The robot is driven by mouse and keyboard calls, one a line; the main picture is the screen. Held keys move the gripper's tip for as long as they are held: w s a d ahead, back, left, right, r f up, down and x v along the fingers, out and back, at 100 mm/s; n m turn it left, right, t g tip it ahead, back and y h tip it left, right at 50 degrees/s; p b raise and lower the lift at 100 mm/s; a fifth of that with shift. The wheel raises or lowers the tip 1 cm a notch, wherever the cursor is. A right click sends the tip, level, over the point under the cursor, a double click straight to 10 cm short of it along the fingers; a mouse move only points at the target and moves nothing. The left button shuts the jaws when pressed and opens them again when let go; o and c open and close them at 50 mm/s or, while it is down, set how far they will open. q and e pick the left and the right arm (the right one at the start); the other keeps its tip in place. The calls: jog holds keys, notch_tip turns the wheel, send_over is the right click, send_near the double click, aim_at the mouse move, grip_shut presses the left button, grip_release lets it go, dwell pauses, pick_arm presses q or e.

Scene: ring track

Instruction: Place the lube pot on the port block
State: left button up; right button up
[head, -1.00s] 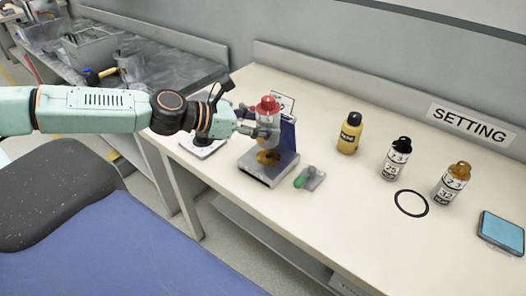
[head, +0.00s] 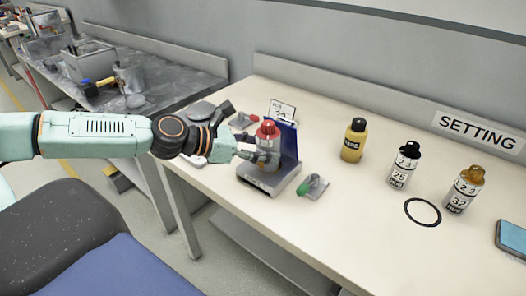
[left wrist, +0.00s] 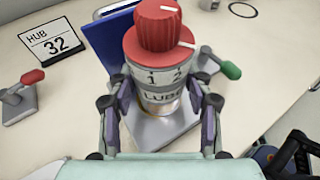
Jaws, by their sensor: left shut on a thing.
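The pot is over the port block (head: 258,182), a grey base with a blue upright plate (head: 288,145) behind. A bit of brass shows under the pot in the wrist view. I cannot tell whether the pot touches the block. My right gripper is not in view.
A green-handled clamp (head: 313,186) sits right of the block, and a red-handled one (left wrist: 22,90) behind it beside a HUB 32 card (left wrist: 51,42). A yellow bottle (head: 353,142), two labelled pots (head: 404,165) (head: 463,190) and a black ring (head: 422,212) stand farther right.

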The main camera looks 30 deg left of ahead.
pick_arm(q)
jog(key=o, duration=1.4)
jog(key=shift+f, duration=0.15)
